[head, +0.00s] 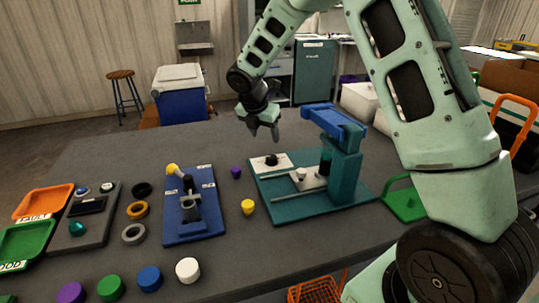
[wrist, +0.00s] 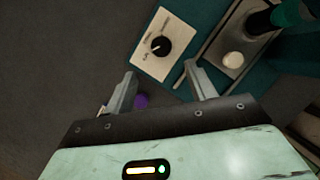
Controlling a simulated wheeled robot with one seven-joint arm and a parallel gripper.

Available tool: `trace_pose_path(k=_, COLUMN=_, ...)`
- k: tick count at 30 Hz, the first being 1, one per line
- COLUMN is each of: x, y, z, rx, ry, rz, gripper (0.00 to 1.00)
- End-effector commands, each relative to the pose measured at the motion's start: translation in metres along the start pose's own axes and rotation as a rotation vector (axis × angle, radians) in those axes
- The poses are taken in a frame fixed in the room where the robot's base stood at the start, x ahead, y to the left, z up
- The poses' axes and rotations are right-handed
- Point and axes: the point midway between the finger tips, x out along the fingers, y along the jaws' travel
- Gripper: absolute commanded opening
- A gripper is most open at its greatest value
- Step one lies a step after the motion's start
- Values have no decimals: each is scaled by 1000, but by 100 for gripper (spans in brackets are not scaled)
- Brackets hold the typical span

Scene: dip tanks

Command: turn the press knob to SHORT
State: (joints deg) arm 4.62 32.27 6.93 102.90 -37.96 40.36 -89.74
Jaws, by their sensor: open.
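The press knob (head: 271,160) is a small black knob on a white plate (head: 284,165) at the left of the teal press base. In the wrist view the knob (wrist: 160,46) sits on its plate (wrist: 145,67) with small printed labels around it, too small to read surely. The teal press (head: 343,165) has a blue top arm and a white round part in its bed. My gripper (head: 263,133) is above the table, above and slightly left of the knob. In the wrist view my gripper (wrist: 159,82) is open and empty, with the knob beyond its fingertips.
A blue board with a yellow-tipped lever (head: 190,226) stands to the left. A purple piece (head: 236,172) and a yellow piece (head: 248,207) lie between it and the press. Rings, coloured discs and trays fill the left and front. Table behind the blue board is clear.

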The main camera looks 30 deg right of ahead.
Motion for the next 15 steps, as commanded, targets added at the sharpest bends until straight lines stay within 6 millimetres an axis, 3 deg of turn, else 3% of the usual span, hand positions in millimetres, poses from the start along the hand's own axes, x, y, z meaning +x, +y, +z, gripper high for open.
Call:
trace_pose_path(k=9, x=68, y=-1, z=-1, rx=-1, ry=2, rz=-4, gripper=56)
trace_pose_path(k=15, x=99, y=0, z=-1, rx=0, ry=1, rz=-2, gripper=56)
